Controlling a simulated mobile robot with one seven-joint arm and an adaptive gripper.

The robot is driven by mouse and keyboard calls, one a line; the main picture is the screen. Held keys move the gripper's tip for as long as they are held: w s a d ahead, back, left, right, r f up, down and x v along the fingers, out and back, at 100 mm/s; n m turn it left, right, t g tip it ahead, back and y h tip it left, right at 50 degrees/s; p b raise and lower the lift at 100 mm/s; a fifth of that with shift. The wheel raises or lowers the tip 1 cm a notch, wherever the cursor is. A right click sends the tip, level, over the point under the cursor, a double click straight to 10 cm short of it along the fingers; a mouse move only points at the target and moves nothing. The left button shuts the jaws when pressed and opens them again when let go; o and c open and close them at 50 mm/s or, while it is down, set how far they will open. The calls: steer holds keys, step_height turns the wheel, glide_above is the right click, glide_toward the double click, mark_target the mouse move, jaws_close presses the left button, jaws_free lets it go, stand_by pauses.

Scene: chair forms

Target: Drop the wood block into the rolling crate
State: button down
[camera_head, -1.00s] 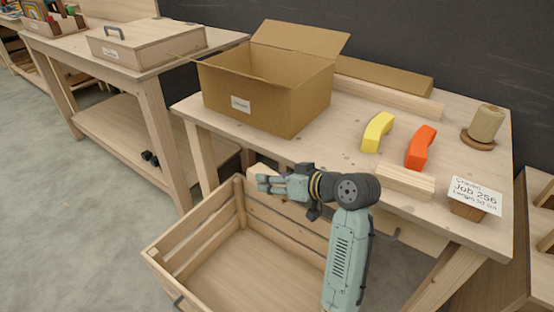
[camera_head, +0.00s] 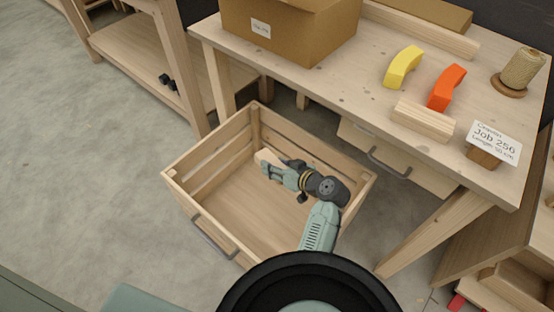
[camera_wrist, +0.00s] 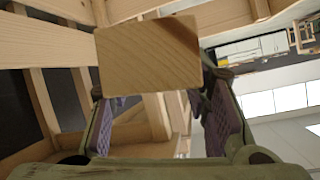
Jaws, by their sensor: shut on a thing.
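The rolling crate (camera_head: 312,143) is a slatted, open-topped wooden box on the floor beside the workbench, with a grey handle on its near side. My gripper (camera_head: 264,164) is within the crate's outline, toward its back left corner. It is shut on the wood block (camera_head: 261,157), a pale piece mostly hidden by the fingers. In the wrist view the block's square end grain (camera_wrist: 150,57) shows between the two finger pads (camera_wrist: 158,112). I cannot tell how far the block is above the crate floor.
The workbench (camera_head: 340,93) carries a cardboard box (camera_head: 300,35), a yellow form (camera_head: 403,66), an orange form (camera_head: 446,88), pale wood strips (camera_head: 423,121), a twine spool (camera_head: 523,68) and a job card (camera_head: 494,141). A drawer handle (camera_head: 388,166) juts toward the crate. Grey floor is clear at left.

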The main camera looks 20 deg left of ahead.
step_height(320, 180, down, 5)
steer(key=b, duration=0.2)
steer(key=shift+r+b, duration=0.2)
steer(key=shift+b, duration=0.2)
steer(key=c, duration=0.8)
jaws_free()
steer(key=v, duration=1.2)
steer(key=shift+w, duration=0.1)
